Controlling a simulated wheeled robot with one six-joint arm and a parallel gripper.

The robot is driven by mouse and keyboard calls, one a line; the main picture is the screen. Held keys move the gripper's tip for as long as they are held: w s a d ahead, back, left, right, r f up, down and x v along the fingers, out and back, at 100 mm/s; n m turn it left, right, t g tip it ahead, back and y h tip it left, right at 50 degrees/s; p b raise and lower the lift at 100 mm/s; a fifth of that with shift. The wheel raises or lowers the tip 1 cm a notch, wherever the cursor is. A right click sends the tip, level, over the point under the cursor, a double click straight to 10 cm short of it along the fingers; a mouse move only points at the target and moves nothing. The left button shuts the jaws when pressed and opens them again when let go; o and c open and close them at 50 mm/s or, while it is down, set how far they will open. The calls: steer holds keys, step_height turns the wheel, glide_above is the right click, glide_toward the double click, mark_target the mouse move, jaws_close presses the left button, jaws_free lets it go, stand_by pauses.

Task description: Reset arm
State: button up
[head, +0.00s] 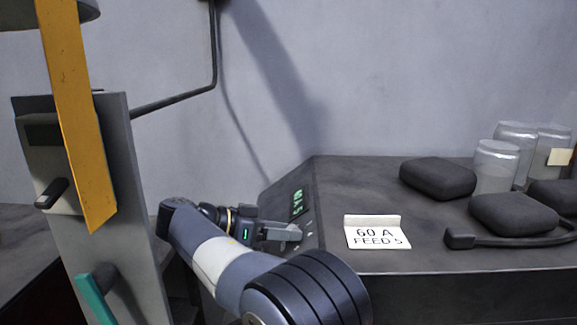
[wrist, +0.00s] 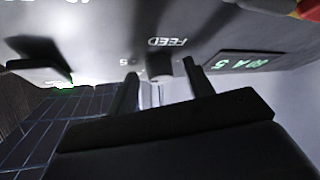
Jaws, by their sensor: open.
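My gripper (head: 288,234) is at the sloped front panel (head: 312,205) of the dark cabinet, to the left of the white card. In the wrist view my gripper (wrist: 160,78) is open, its two dark fingers on either side of a dark round knob (wrist: 160,66) beneath the word FEED. I cannot tell whether the fingers touch the knob. The panel's green-lit display (head: 298,202) also shows in the wrist view (wrist: 245,62), upside down. My fingertips are partly lost against the panel in the head view.
A white card (head: 377,233) reading "60 A FEED 5" stands on the cabinet top (head: 350,180). Dark padded items (head: 437,178), a headset-like piece (head: 510,239) and clear jars (head: 496,165) are at right. A grey upright machine (head: 75,160) with an orange strip (head: 75,110) and teal handle (head: 93,298) stands left.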

steer(key=shift+s+d+f+n+t+y+b, duration=0.1)
steer(key=shift+n+t+y+b, duration=0.15)
steer(key=shift+n+b, duration=0.35)
steer(key=shift+f+n+t+y+b, duration=0.15)
steer(key=shift+n+t+b, duration=0.1)
steer(key=shift+n+b, duration=0.3)
steer(key=n, duration=0.1)
steer(key=n+t+y, duration=0.1)
steer(key=shift+s+r+n+y, duration=0.15)
steer(key=shift+r+n+y, duration=0.15)
steer(key=shift+r+n, duration=0.1)
steer(key=shift+d+n+t+y, duration=0.1)
steer(key=shift+n+t+y, duration=0.2)
steer(key=shift+n, duration=0.25)
